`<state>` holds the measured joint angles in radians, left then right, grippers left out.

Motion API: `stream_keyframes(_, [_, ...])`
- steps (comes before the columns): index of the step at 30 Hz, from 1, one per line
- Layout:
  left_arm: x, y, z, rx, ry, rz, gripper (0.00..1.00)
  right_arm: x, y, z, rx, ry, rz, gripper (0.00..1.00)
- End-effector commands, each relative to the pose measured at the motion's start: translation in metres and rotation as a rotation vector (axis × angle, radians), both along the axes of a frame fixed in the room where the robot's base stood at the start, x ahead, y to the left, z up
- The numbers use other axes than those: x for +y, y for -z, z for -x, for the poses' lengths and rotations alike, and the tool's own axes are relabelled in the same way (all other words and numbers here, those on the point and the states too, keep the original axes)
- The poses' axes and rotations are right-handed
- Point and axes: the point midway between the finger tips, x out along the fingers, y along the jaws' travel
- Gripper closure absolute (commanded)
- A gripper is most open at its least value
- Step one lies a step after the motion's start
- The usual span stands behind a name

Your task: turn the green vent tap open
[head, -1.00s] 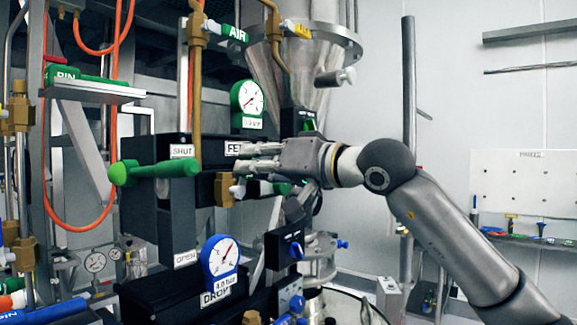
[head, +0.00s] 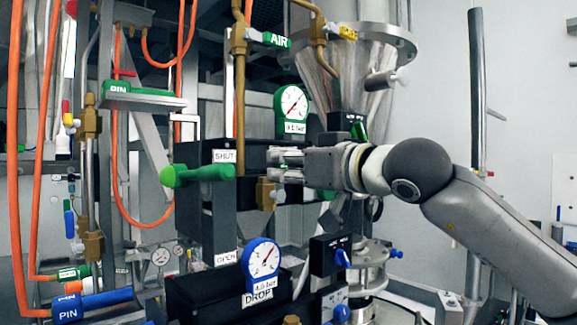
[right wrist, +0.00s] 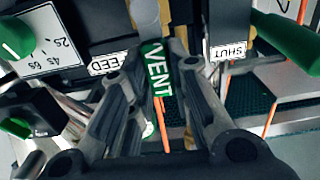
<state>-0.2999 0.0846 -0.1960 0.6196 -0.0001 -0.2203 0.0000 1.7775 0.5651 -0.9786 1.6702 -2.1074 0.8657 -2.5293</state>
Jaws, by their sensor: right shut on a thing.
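The green vent tap (right wrist: 156,72), lettered VENT, shows in the right wrist view between the fingers of my right gripper (right wrist: 158,85). The fingers lie along both sides of its handle, and the gripper is shut on it. A pale metal end shows past the handle. In the head view my right gripper (head: 276,166) points left in front of the black feed box. A little green shows just below it there, with most of the tap hidden. My left gripper is not in view.
A green gauge (head: 292,103) is above and a blue gauge (head: 262,258) below. Brass pipes and orange hoses crowd the left.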

Motion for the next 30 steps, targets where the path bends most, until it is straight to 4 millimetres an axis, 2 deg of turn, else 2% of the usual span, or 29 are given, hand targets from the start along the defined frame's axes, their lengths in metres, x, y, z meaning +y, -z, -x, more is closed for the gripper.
stream_keyframes(7, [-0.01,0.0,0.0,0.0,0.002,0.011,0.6,0.001,0.002,0.0,0.001,0.0,0.006,1.0])
stream_keyframes(8, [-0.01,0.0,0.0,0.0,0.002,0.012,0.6,0.001,0.002,0.0,0.001,0.0,0.006,0.77])
stream_keyframes(12, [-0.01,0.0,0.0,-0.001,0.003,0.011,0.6,0.001,0.002,0.0,0.001,0.0,0.004,0.59])
stream_keyframes(23, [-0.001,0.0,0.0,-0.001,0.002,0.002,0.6,-0.001,0.0,0.002,-0.001,-0.001,0.002,0.59])
stream_keyframes(26, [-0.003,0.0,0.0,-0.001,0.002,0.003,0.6,-0.007,0.0,0.009,-0.002,-0.001,0.001,0.59])
stream_keyframes(30, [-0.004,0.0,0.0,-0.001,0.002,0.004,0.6,-0.023,0.0,0.029,-0.003,0.002,0.002,0.59])
